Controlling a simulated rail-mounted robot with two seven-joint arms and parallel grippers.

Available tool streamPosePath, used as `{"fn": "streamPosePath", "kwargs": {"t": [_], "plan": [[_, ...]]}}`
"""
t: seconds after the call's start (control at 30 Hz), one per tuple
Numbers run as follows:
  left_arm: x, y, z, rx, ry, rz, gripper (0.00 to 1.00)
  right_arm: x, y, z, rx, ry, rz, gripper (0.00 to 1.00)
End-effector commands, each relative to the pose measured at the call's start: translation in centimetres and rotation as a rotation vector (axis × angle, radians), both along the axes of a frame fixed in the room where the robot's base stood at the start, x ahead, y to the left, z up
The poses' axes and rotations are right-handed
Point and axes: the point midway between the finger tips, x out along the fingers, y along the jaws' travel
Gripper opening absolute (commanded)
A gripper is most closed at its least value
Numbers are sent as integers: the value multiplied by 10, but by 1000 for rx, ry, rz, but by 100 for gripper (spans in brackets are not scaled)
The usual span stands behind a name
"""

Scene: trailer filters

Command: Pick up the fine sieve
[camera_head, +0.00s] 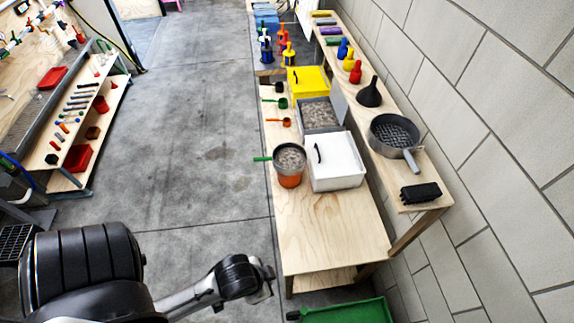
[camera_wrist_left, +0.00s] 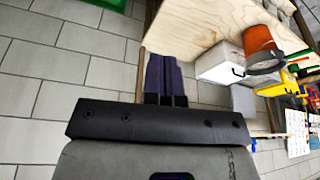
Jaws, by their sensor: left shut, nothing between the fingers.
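A grey round sieve-like pan (camera_head: 394,132) with a mesh bottom and a handle lies on the raised shelf along the wall. A second round sieve (camera_head: 290,157) with a green handle sits on top of an orange bucket (camera_head: 289,181) on the lower bench. I cannot tell from the pictures which is the fine one. My left gripper (camera_head: 268,284) is beside the near left corner of the bench, well apart from both. Its fingers (camera_wrist_left: 165,78) are together and empty in the left wrist view. My right gripper is not in view.
A white lidded box (camera_head: 336,162) stands beside the bucket on the bench (camera_head: 330,225), whose near end is bare. A black block (camera_head: 420,193) lies near the shelf's end. A green tray (camera_head: 345,312) is on the floor. A block wall bounds the right side.

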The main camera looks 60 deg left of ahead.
Motion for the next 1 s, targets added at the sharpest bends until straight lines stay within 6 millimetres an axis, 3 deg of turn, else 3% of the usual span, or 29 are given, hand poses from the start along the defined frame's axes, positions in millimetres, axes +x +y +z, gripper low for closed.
{"fn": "streamPosePath", "kwargs": {"t": [0.5, 0.83, 1.0], "plan": [[0, 4, 0, 14, -1, -9, 1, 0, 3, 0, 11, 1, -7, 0], [0, 4, 0, 13, -1, -8, 33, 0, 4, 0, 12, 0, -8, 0], [0, 2, 0, 8, -1, -5, 35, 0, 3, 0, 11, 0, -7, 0]]}}
